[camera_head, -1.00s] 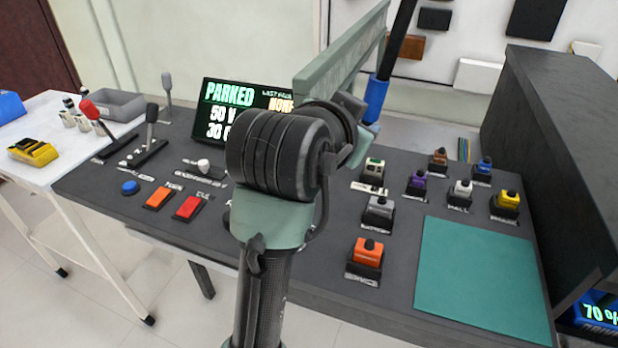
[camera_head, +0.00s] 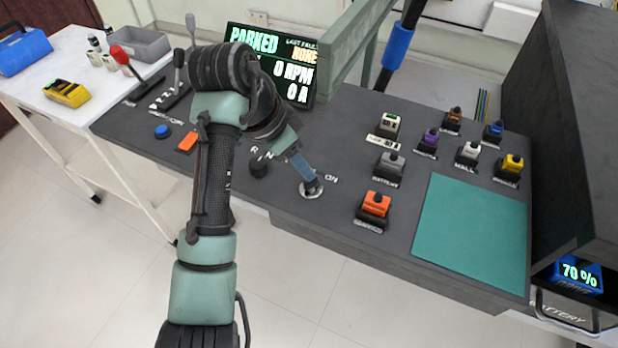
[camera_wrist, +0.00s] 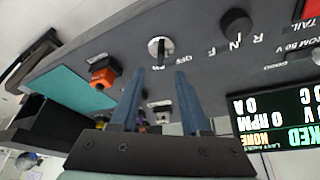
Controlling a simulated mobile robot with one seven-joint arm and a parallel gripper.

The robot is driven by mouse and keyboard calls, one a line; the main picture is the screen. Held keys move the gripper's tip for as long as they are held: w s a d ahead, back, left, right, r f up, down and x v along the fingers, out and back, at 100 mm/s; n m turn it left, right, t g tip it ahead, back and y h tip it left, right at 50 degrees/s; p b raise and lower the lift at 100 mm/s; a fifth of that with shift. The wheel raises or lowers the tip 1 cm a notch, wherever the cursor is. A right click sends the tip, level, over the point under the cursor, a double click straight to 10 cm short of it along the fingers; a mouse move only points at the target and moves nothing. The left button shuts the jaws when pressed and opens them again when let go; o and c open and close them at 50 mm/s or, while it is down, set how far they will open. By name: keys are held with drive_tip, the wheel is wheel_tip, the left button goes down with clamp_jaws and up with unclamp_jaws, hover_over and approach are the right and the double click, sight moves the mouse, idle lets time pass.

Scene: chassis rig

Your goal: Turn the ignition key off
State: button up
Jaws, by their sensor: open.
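The ignition key (camera_wrist: 160,47) is a dark tab in a round silver disc on the dark console, with its slot roughly upright in the wrist view. Small white lettering, seemingly OFF, is beside it. In the head view the ignition switch's silver disc (camera_head: 311,193) shows next to a white ON label, partly covered by my fingers. My gripper (camera_wrist: 160,73) is open, its two blue-grey fingers apart and empty, with the key just beyond and between the tips. In the head view my gripper (camera_head: 312,181) reaches down over the switch; contact cannot be told.
A dark R-N-F knob (camera_head: 259,167) is left of the switch. An orange switch block (camera_head: 375,205) and a teal mat (camera_head: 471,236) are to the right. The display (camera_head: 297,70) reads PARKED, 0 RPM, 0 A. A grey-green post and beam stand behind.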

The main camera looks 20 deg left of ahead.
drive_tip(key=x, duration=0.6)
drive_tip(key=shift+f, duration=0.1)
drive_tip(key=shift+c, duration=0.2)
clamp_jaws()
